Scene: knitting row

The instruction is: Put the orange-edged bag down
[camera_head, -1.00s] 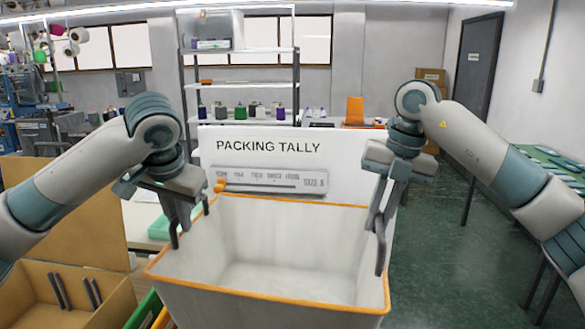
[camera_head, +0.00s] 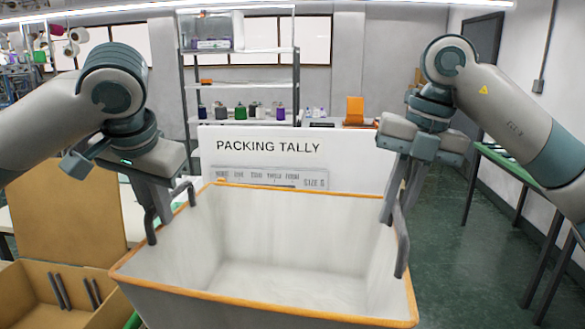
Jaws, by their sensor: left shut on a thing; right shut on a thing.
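The orange-edged bag (camera_head: 265,306) is a large white open-topped container with an orange rim, upright and empty inside as far as I see. It fills the lower middle of the head view. My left gripper (camera_head: 170,212) is shut on its left rim. My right gripper (camera_head: 393,235) is shut on its right rim. The bag's underside is out of view, so I cannot tell whether it rests on anything.
A white "PACKING TALLY" board (camera_head: 290,150) stands just behind the bag. A cardboard box (camera_head: 75,290) with dark bars is at the lower left. A green-topped table (camera_head: 510,165) is at the right. Green floor (camera_head: 470,270) is clear at the lower right.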

